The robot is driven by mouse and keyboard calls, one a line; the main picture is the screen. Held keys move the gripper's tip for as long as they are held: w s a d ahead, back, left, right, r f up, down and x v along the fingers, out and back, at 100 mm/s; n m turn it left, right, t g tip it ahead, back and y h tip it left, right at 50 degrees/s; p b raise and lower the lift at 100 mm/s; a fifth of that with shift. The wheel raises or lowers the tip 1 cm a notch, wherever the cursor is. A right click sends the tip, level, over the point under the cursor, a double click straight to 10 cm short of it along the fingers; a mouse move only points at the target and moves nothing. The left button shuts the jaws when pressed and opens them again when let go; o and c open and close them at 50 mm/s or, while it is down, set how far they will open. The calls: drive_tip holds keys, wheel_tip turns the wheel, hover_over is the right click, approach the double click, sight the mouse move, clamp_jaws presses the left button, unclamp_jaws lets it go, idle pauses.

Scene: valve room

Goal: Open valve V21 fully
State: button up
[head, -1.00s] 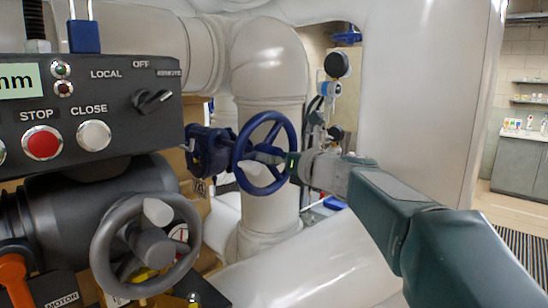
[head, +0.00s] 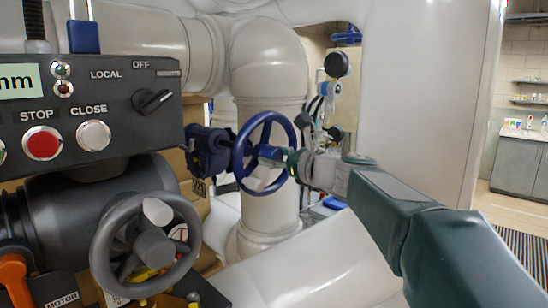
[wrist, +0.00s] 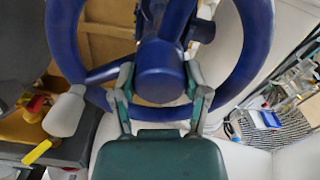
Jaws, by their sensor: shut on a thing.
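A blue handwheel (head: 239,160) stands upright on a blue valve body (head: 207,150) at the picture's middle in the head view. A small dark label (head: 198,187) by the valve is only partly legible. My gripper (head: 272,154) reaches the wheel from the right. In the wrist view its two fingers (wrist: 160,84) straddle the wheel's round hub (wrist: 160,65), inside the blue rim (wrist: 255,40), by the spokes. It is shut on the wheel. A pale, paddle-shaped piece (wrist: 66,112) shows at the rim's left. The exact finger contacts are partly hidden.
A grey handwheel (head: 105,245) and a black control box (head: 110,110) with STOP and CLOSE buttons stand at the near left. A large white pipe (head: 270,80) rises behind the blue wheel. White pipework (head: 310,265) lies below my arm. Open floor shows at the far right.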

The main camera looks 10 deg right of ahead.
drive_tip(key=n, duration=0.3)
drive_tip(key=shift+n, duration=0.3)
drive_tip(key=n, duration=1)
drive_tip(key=shift+n, duration=0.4)
drive_tip(key=n, duration=0.6)
drive_tip(key=shift+n, duration=0.3)
drive_tip(key=n, duration=0.7)
drive_tip(key=o, duration=1.3)
drive_tip(key=shift+c, duration=0.2)
